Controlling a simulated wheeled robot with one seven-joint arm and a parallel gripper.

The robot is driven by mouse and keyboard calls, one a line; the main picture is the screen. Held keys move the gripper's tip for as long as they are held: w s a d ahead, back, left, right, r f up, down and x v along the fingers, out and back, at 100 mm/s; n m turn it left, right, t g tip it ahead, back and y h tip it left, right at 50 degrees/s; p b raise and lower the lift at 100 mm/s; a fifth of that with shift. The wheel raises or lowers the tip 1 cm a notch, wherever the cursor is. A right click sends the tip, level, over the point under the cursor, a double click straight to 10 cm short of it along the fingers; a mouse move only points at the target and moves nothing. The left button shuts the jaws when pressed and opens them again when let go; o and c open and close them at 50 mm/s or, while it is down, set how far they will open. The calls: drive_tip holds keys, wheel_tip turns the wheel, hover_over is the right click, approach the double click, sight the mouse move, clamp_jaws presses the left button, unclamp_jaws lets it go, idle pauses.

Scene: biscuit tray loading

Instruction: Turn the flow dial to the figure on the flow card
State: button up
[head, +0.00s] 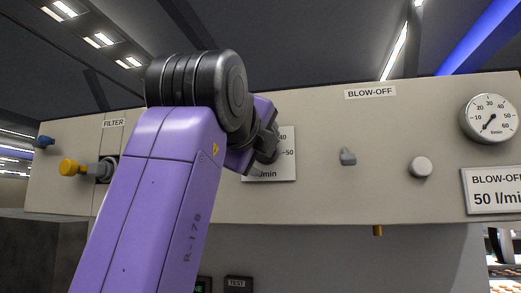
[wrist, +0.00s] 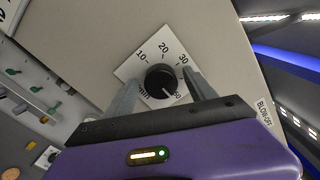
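The flow dial is a round black knob (wrist: 161,79) on a white scale plate (wrist: 140,66) marked 10, 20, 30 and up, with l/min. Its pale pointer mark faces the lower right, near a partly covered figure. My gripper (wrist: 158,80) is open, one finger on each side of the knob, with a small gap visible on both sides. In the head view my arm hides the knob; the right part of the scale plate (head: 286,168) shows 40 and 50. The flow card (head: 494,191) reads BLOW-OFF 50 l/min.
A round l/min gauge (head: 489,118) above the card has its needle at the lower left, below 10.

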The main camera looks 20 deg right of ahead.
drive_tip(key=shift+s+a, duration=0.1)
drive_tip(key=b+v, duration=0.3)
drive_tip(key=v, duration=0.4)
drive_tip(key=shift+s, duration=0.2)
drive_tip(key=shift+a, duration=0.15)
idle(0.4)
